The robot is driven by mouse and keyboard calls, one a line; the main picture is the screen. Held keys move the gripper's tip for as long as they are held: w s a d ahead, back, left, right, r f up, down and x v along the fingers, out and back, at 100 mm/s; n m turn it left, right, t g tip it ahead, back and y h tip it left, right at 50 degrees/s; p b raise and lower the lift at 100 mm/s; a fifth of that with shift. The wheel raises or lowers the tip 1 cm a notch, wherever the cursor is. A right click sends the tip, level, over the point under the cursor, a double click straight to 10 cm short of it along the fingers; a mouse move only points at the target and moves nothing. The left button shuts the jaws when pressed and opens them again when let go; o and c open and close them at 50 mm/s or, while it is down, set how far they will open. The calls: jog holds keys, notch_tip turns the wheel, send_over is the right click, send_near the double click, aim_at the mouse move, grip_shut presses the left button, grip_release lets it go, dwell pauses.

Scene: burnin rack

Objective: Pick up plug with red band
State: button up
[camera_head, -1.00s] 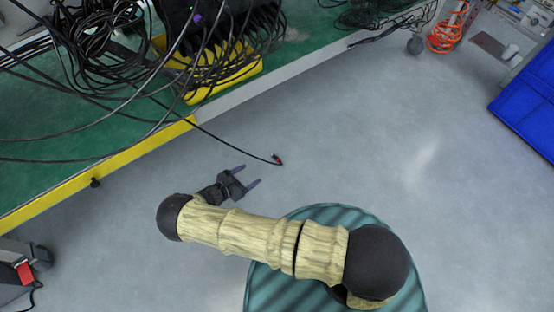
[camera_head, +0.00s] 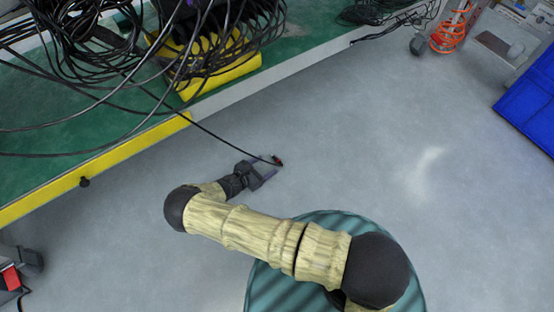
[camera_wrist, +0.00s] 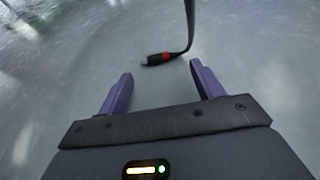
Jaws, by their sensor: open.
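The plug with the red band (camera_head: 278,160) hangs at the end of a black cable, out past the table's edge and above the floor. In the wrist view the black plug (camera_wrist: 154,60) lies roughly sideways, its red band near the cable end, and the cable bends up from it. My gripper (camera_head: 264,168) is close to the plug in the head view. In the wrist view my gripper (camera_wrist: 160,82) is open, with its two purple fingers apart and nothing between them. The plug shows just beyond the fingertips, a little above the gap.
A green table with a yellow edge (camera_head: 140,139) runs along the upper left. Tangled black cables (camera_head: 95,45) and a yellow holder (camera_head: 222,76) are on it. A blue panel (camera_head: 530,105) stands at the right. The grey floor (camera_head: 400,130) is clear between.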

aim_at(276, 159)
jog(key=b+x, duration=0.1)
jog(key=x, duration=0.1)
jog(key=b+x, duration=0.2)
jog(key=shift+s+f, duration=0.1)
jog(key=shift+f, duration=0.1)
jog(key=shift+w+d+b, duration=0.3)
jog(key=c, duration=0.8)
jog(key=shift+r, duration=0.15)
notch_tip(276, 159, up, 18)
jog(key=p, duration=1.1)
